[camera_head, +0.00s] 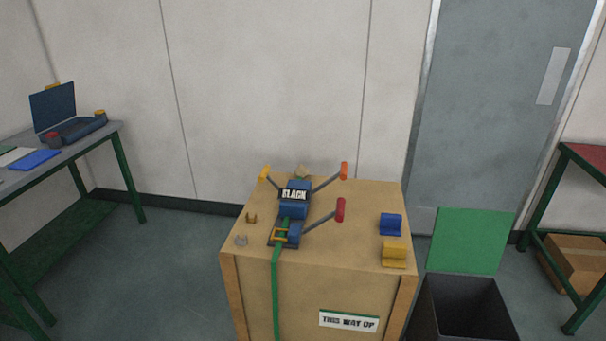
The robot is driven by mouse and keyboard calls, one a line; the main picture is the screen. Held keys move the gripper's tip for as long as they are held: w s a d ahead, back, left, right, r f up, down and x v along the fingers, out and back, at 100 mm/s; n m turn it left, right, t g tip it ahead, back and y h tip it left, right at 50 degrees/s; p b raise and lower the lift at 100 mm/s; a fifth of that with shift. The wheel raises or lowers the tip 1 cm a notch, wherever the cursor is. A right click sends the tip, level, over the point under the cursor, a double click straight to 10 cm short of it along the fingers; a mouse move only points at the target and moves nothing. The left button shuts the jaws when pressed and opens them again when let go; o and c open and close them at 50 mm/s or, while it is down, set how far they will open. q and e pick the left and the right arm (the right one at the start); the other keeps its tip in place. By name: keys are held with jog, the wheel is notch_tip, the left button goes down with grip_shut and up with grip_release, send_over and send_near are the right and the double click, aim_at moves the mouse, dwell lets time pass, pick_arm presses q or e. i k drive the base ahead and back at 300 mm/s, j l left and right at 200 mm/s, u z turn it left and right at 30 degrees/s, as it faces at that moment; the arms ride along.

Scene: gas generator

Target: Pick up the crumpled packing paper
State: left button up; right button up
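Neither of my grippers is in view.
The device has several coloured-tipped levers and a green strap (277,300) over the crate's front. Blue (391,224) and yellow (395,254) blocks and small clips (241,240) lie on the crate. An open bin (465,308) stands right; a workbench (100,137) stands left.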

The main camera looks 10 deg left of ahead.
aim_at(302, 172)
jog(key=i+j+u, duration=0.15)
jog(key=j+u, duration=0.3)
jog(key=i+j+u, duration=0.2)
jog(key=u, duration=0.25)
jog(key=i+j+u, duration=0.25)
jog(key=u, duration=0.2)
jog(key=i+j+u, duration=0.5)
jog(key=i+u, duration=0.3)
jog(key=i+z, duration=0.45)
jog(key=i+j+z, duration=0.1)
jog(key=i+z, duration=0.25)
jog(key=z, duration=0.15)
